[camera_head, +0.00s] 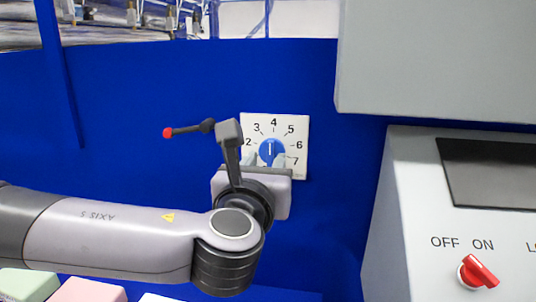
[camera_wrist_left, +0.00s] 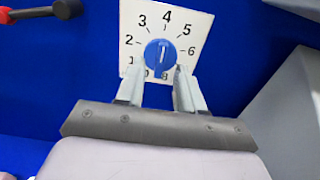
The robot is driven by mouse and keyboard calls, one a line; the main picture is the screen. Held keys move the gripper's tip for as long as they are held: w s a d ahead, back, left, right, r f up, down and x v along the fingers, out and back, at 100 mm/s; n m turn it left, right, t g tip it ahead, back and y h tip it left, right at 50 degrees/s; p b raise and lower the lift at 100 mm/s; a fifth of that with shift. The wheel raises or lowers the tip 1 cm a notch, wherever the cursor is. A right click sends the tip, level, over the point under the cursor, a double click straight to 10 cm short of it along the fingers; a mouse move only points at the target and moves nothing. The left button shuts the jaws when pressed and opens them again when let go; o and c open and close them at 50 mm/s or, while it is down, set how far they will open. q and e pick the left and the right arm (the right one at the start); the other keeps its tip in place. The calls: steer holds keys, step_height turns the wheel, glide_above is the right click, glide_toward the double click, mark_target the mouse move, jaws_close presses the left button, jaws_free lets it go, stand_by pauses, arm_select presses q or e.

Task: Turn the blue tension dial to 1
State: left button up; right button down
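The blue tension dial (camera_head: 271,150) sits on a white plate (camera_head: 300,122) numbered around it, on the blue panel. Its white pointer mark is near upright, toward the 4. The dial also shows in the left wrist view (camera_wrist_left: 161,56). My left gripper (camera_head: 265,160) is in front of the plate's lower part. In the left wrist view, its two fingers (camera_wrist_left: 160,70) are spread, with the tips at the lower left and lower right of the dial. I cannot tell whether they touch it. The fingers partly cover the lower numbers. My right gripper is not in view.
A black lever with a red tip (camera_head: 170,132) sticks out left of the dial. A grey machine housing (camera_head: 440,60) overhangs at the right. Below it is a grey console with a red OFF/ON switch (camera_head: 478,271). Coloured foam blocks (camera_head: 88,290) lie at lower left.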

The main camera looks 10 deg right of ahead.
mark_target(272, 152)
arm_select(q)
steer(key=shift+x, duration=1.25)
jaws_close()
steer(key=shift+f, duration=0.1)
